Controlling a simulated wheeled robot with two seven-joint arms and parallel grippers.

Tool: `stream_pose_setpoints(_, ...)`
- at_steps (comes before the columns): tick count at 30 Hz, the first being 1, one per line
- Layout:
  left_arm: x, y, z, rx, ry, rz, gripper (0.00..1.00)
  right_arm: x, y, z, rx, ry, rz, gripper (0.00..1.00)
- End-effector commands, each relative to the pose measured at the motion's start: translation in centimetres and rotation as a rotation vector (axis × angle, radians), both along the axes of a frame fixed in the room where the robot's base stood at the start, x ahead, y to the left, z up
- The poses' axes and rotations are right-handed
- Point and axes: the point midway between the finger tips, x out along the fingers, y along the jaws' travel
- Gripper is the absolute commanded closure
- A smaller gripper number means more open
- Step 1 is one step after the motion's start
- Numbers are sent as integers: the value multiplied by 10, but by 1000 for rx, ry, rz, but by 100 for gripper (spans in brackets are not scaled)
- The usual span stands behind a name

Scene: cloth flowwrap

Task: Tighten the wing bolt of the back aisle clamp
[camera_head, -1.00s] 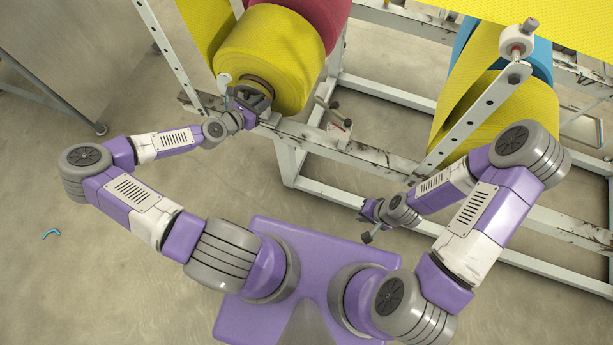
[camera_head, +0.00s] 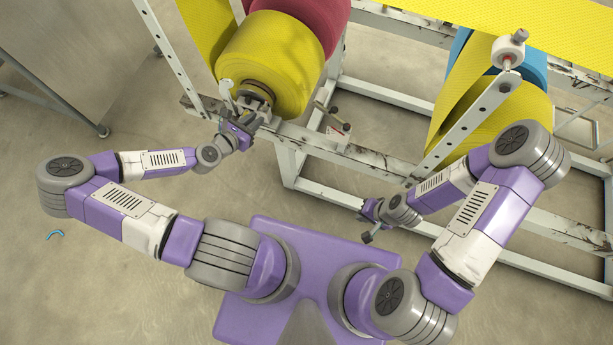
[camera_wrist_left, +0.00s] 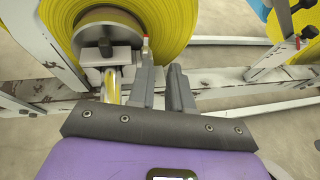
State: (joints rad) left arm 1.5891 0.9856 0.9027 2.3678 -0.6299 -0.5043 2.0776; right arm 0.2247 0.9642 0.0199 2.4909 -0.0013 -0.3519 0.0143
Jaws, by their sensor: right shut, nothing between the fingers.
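The clamp (camera_head: 258,94) sits on the frame rail at the near end of the yellow roll's shaft. In the left wrist view the clamp (camera_wrist_left: 106,57) is a pale block below the roll core, left of my fingers. I cannot clearly make out its wing bolt. My left gripper (camera_head: 250,119) is just in front of the clamp, partly covering its lower side. In the left wrist view the left gripper (camera_wrist_left: 162,84) has two grey fingers apart, with nothing seen between them. My right gripper (camera_head: 367,214) is shut and empty, low near the frame's front rail, far from the clamp.
The yellow roll (camera_head: 275,58) stands behind the clamp with a red roll (camera_head: 318,22) beyond it. A perforated upright (camera_head: 166,50) rises left of the clamp. The white rail (camera_head: 360,152) runs to the right. Another yellow web (camera_head: 500,115) hangs at right.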

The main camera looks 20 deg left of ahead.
Motion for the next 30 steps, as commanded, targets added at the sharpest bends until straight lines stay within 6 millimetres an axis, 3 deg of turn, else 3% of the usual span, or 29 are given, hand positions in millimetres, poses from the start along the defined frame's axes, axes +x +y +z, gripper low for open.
stream_pose_setpoints(14,-13,-86,-18,272,39,-374,81,0,0,22,0,0,0,100)
stream_pose_setpoints(21,-31,-129,-26,445,31,-622,81,0,0,34,0,0,0,100)
stream_pose_setpoints(30,-62,-171,-35,660,-11,-946,81,0,0,49,0,0,0,100)
